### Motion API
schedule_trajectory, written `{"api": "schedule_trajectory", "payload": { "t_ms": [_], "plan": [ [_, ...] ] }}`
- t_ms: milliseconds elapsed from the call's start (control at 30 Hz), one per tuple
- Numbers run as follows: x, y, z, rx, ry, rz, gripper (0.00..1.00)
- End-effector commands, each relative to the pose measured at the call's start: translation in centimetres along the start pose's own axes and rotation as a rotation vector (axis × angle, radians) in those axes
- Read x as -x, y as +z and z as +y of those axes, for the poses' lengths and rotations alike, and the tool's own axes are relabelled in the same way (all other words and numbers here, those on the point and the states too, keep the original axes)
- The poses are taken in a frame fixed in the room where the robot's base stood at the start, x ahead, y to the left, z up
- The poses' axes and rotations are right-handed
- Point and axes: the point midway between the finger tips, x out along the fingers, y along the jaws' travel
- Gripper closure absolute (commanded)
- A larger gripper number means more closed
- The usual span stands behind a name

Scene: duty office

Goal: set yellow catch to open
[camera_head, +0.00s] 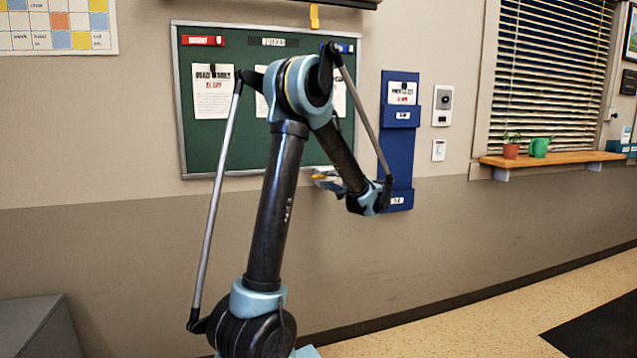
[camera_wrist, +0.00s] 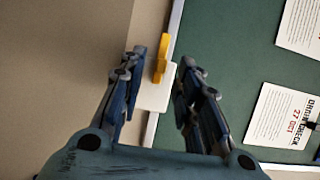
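The yellow catch (camera_wrist: 162,55) is a small lever on a white plate (camera_wrist: 155,96) at the frame edge of the green board in the wrist view. The lever lies along the frame edge, which is the board's lower edge in the head view. There a bit of yellow (camera_head: 321,177) shows under the board, partly hidden by my arm. My gripper (camera_wrist: 158,78) is open, with one finger on each side of the white plate and the catch's lower part. Nothing is gripped. I cannot tell whether a finger touches the catch. In the head view my gripper is mostly hidden behind my arm.
The green board (camera_head: 230,150) carries pinned papers. A blue wall holder (camera_head: 397,155) hangs close to its right. Another yellow piece (camera_head: 314,16) hangs above the board. A wooden shelf (camera_head: 550,159) with pots is further right. The wall below the board is clear.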

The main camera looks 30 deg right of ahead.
Motion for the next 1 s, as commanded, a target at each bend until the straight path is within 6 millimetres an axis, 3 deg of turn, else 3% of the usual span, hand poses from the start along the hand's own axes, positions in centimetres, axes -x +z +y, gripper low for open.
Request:
{"api": "schedule_trajectory", "payload": {
  "t_ms": [233, 633, 767, 1000],
  "plan": [
    [-2.7, 0.0, 0.0, 0.0, 0.0, 0.0, 0.69],
    [-3.2, -0.1, 0.0, 0.0, 0.0, 0.002, 0.69],
    [-3.2, -0.1, 0.0, 0.0, 0.0, 0.001, 0.99],
    [-3.2, -0.1, 0.0, 0.0, 0.001, 0.002, 1.0]
  ]
}}
